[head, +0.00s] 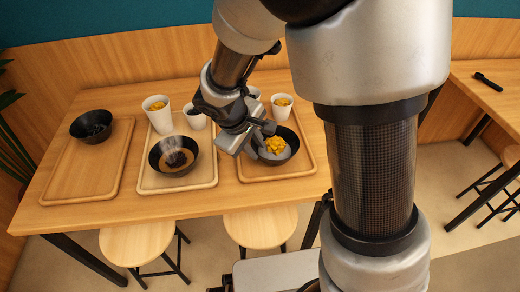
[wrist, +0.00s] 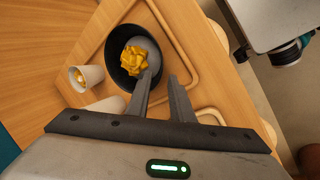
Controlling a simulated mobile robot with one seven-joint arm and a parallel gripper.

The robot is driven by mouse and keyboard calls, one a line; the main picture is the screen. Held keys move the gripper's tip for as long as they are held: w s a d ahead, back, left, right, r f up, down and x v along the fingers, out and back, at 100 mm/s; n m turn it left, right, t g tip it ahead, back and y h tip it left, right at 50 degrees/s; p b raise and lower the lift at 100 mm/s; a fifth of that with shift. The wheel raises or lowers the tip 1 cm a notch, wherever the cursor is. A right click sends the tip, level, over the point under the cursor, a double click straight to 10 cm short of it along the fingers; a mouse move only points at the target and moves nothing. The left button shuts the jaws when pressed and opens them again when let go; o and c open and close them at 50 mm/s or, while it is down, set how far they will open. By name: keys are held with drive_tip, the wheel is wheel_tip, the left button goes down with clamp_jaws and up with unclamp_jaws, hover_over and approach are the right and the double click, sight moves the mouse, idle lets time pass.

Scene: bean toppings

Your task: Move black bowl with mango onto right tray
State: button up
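The black bowl with mango (head: 289,158) sits on the right tray (head: 309,162), with yellow mango chunks over a grey-white filling. In the wrist view, the bowl (wrist: 119,74) is upright on the tray (wrist: 183,62). My gripper (head: 254,148) is at the bowl's left side, at rim height. In the wrist view, my gripper's fingers (wrist: 162,77) are apart, one overlapping the bowl's inside edge and the other outside the rim. Contact with the rim is unclear.
The middle tray (head: 148,182) holds a black bowl of brown food (head: 158,168) and a white cup with mango (head: 158,120). The left tray (head: 75,180) is mostly bare, with a black bowl (head: 80,133) at its upper left. More white cups (head: 282,112) stand behind the mango bowl.

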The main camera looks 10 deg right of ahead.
drive_tip(key=s+d+r+m+t+y, duration=0.1)
drive_tip(key=s+d+r+m, duration=0.2)
drive_tip(key=s+r, duration=0.5)
drive_tip(key=s+d+r+m+t+y, duration=0.1)
drive_tip(key=s+d+r+m, duration=0.3)
drive_tip(key=r, duration=0.8)
drive_tip(key=s+m+y, duration=0.1)
drive_tip(key=s+m, duration=0.1)
drive_tip(key=s, duration=0.2)
drive_tip(key=shift+s+r+p, duration=0.3)
drive_tip(key=shift+s+p, duration=0.1)
